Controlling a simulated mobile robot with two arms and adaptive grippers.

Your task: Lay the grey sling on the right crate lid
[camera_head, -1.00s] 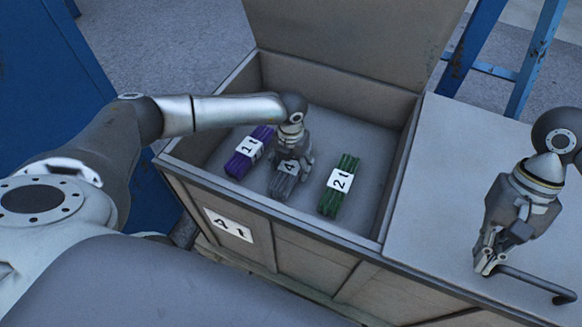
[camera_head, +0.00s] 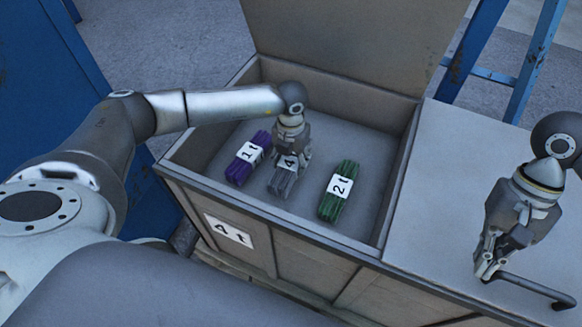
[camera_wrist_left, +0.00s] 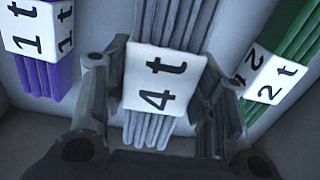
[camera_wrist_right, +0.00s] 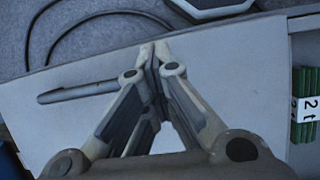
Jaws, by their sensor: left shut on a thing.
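The grey sling (camera_head: 283,180) is a bundle with a white "4 t" label, inside the open left crate (camera_head: 232,233) between two other slings. My left gripper (camera_head: 290,158) reaches down into the crate and is shut on the grey sling, one finger on each side of its label (camera_wrist_left: 163,80) in the left wrist view. Whether the sling touches the crate floor is hard to tell.
A purple "1 t" sling (camera_head: 247,158) lies left of the grey one and a green "2 t" sling (camera_head: 338,190) right of it. The left crate's raised lid (camera_head: 350,40) stands behind. Blue metal frames (camera_head: 530,60) stand at the back right.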

